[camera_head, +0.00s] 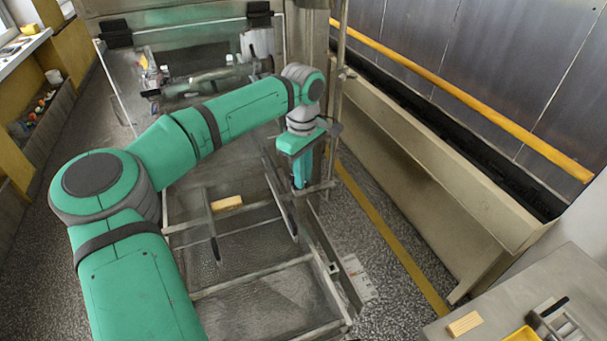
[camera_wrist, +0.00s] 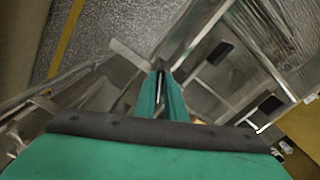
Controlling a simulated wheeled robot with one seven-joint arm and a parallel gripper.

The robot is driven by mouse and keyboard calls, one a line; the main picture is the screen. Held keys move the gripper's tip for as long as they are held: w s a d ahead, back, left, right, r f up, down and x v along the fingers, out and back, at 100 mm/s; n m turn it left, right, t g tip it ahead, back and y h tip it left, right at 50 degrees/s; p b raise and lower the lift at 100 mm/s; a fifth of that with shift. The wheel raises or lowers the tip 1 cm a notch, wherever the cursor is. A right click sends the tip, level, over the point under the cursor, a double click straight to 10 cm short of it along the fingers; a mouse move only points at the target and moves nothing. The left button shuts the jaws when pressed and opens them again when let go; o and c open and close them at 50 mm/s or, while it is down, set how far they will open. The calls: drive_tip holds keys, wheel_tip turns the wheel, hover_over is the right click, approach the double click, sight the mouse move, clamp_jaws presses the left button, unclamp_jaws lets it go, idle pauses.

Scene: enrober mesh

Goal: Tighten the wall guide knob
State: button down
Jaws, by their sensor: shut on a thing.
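My gripper (camera_head: 301,186) points down at the right-hand side of the metal frame, beside an upright post. In the wrist view its two green fingers (camera_wrist: 162,78) are close together, with a narrow strip of bright metal showing between them. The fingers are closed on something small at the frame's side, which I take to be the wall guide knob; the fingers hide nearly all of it. A long dark-edged wall guide bar (camera_head: 279,206) runs just left of the gripper. Whether the knob sits tight cannot be seen.
The mesh bed frame (camera_head: 250,285) lies below, with a wooden block (camera_head: 227,203) and a second guide bar (camera_head: 211,230). A vertical post (camera_head: 338,85) stands close behind my wrist. A bench (camera_head: 490,325) is at lower right. Floor lies right of the frame.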

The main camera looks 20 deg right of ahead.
drive_tip(key=m, duration=0.5)
drive_tip(key=shift+s+a+m, duration=0.2)
drive_tip(key=shift+a+m, duration=0.1)
idle(0.5)
drive_tip(key=c, duration=1.8)
unclamp_jaws()
drive_tip(key=shift+c, duration=0.2)
wheel_tip(320, 180, up, 11)
drive_tip(key=shift+f, duration=0.15)
